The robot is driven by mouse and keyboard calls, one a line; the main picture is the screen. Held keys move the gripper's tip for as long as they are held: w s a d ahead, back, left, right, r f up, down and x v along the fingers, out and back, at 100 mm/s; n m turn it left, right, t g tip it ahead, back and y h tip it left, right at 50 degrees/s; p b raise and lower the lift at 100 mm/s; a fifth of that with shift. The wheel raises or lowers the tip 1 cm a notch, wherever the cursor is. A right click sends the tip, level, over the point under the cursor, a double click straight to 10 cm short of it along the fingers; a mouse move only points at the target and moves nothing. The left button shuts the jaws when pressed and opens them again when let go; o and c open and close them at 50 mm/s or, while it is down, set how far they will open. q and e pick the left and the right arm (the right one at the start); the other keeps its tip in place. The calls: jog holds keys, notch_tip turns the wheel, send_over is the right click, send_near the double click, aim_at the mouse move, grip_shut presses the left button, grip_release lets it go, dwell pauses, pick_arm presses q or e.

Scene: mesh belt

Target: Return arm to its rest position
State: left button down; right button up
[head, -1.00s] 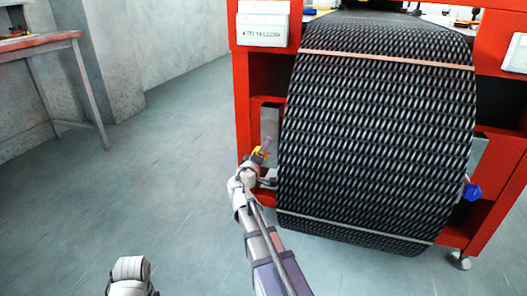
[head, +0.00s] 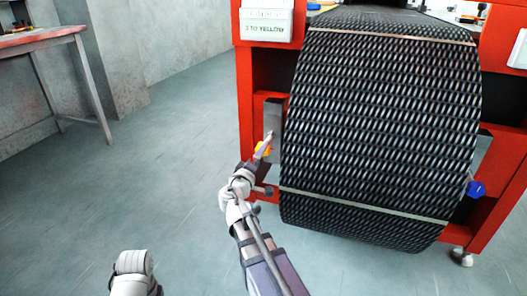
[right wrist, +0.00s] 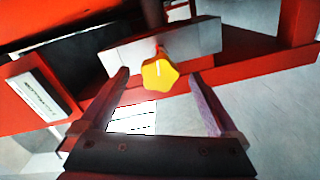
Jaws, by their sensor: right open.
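My right arm reaches up from the bottom of the head view. Its gripper (head: 266,143) is at the left side of the red machine frame, beside the belt. In the right wrist view the right gripper (right wrist: 160,76) is open, with a finger on each side of a yellow knob (right wrist: 160,70) and visible gaps to both. The knob's depth relative to the fingertips is unclear. The yellow knob (head: 262,149) is partly hidden by the gripper in the head view. A white part of my left arm shows at the bottom left; its gripper is out of view.
The black mesh belt (head: 385,120) hangs over the front of the red frame (head: 246,95), close right of my right gripper. A blue knob (head: 475,189) is on the frame's right side. A table (head: 40,40) stands far left. The grey floor (head: 150,190) between is clear.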

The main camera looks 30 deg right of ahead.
jog(key=shift+s+a, duration=0.35)
dwell(0.3)
jog(key=s+a+g+y+p, duration=0.6)
jog(key=s+a+p, duration=0.55)
jog(key=a, duration=0.45)
jog(key=s+a+g+y+p, duration=0.6)
jog(key=s+a+p, duration=0.5)
jog(key=a, duration=0.6)
notch_tip(320, 180, up, 36)
jog(key=p, duration=3.5)
jog(key=shift+s+d+r+p, duration=0.15)
jog(key=shift+d+r+p, duration=0.1)
jog(key=shift+p, duration=0.15)
jog(key=shift+f, duration=0.1)
